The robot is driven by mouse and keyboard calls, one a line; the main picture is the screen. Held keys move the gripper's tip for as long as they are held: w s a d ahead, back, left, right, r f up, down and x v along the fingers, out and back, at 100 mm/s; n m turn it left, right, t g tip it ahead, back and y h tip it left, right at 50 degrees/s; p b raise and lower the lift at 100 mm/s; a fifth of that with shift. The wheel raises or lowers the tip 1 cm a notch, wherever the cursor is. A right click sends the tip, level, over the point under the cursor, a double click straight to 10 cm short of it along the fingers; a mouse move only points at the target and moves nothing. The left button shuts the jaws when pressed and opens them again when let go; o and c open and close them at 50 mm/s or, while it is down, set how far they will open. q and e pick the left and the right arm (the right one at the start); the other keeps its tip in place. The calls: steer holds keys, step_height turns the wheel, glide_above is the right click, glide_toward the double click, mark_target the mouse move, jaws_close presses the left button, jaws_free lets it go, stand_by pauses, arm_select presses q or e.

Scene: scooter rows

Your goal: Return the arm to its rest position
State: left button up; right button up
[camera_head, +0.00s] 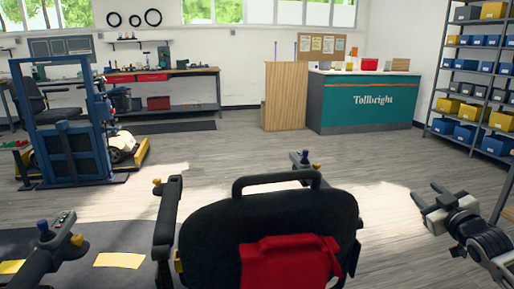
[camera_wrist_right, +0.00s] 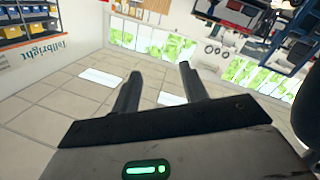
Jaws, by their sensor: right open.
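My right gripper (camera_head: 428,196) is at the right side of the head view, raised above the floor and to the right of the black scooter seat. Its two fingers are apart with nothing between them. In the right wrist view the two dark fingers (camera_wrist_right: 158,88) also stand apart and empty, and the room appears upside down behind them. My left gripper does not show in either view.
A black scooter seat (camera_head: 210,235) with a red pouch (camera_head: 290,262) on its back fills the front. A blue lift frame (camera_head: 75,150) stands left. A green counter (camera_head: 365,105) and shelves with bins (camera_head: 480,75) are behind. The middle floor (camera_head: 225,155) is clear.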

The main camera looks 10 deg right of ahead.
step_height(320, 180, up, 4)
steer(key=s+d+f+g+h, duration=0.2)
steer(key=d+f+g+h, duration=0.15)
steer(key=d+f, duration=0.2)
steer(key=s+a+f+n+g+y, duration=0.1)
steer(key=s+a+f+y, duration=0.3)
steer(key=a+f, duration=0.65)
steer(key=s+a+f+g+y, duration=0.15)
steer(key=s+a+f, duration=0.45)
steer(key=a, duration=0.8)
steer(key=s+a+f+m+y, duration=0.1)
steer(key=s+a+f+y, duration=0.2)
steer(key=s+a, duration=0.85)
arm_select(q)
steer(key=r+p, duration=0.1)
steer(key=p, duration=0.1)
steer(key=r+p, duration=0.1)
steer(key=p, duration=0.2)
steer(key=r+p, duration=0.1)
steer(key=p, duration=0.2)
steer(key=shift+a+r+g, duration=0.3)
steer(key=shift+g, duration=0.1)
arm_select(e)
steer(key=s+a+r+m+g, duration=0.1)
steer(key=s+a+r+m, duration=0.1)
steer(key=s+a+r, duration=0.2)
step_height(320, 180, up, 2)
steer(key=shift+a+r, duration=0.2)
steer(key=shift+a, duration=0.95)
